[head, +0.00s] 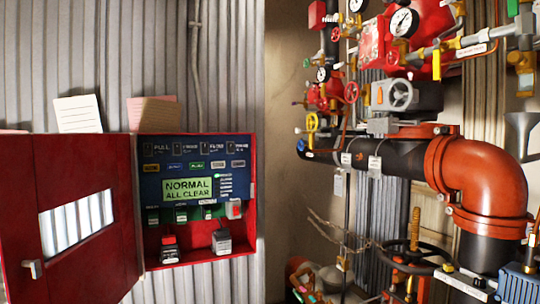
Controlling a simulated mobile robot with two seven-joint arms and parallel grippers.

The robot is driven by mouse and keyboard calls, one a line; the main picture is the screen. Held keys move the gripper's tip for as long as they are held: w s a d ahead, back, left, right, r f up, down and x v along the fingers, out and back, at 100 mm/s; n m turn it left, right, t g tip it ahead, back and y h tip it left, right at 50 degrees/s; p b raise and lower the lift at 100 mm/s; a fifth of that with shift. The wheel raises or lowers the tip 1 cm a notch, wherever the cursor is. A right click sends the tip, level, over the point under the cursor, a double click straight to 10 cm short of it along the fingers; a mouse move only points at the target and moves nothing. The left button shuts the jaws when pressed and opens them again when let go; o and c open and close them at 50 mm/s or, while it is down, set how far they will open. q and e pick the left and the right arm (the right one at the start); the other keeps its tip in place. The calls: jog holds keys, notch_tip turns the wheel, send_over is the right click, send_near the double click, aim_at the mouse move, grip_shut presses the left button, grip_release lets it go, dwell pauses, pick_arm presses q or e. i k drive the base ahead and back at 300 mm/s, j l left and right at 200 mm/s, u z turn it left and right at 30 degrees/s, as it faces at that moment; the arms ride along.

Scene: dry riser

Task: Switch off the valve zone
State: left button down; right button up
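A red control panel box (249,190) hangs on the corrugated wall left of centre. Its blue face (165,188) has a green display (188,190) reading "NORMAL ALL CLEAR". Rows of small labels and switches sit above and below the display, their lettering mostly too small to read. A small box with a red part (234,208) is at the face's lower right. Neither of my grippers shows in the head view.
The red panel door (110,165), with a window and pale handle (33,268), stands swung open to the left. Red valves, gauges and a handwheel (398,95) crowd the right, with a large orange pipe elbow (490,180). Papers (77,114) stand above the panel.

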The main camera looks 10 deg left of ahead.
aim_at(231, 145)
jog(key=i+l, duration=0.15)
jog(key=i, duration=0.3)
jog(key=i+l, duration=0.1)
jog(key=i, duration=0.4)
jog(key=i+l, duration=0.15)
jog(key=i, duration=0.3)
jog(key=i+j, duration=0.25)
jog(key=j+z, duration=0.05)
jog(key=j, duration=0.05)
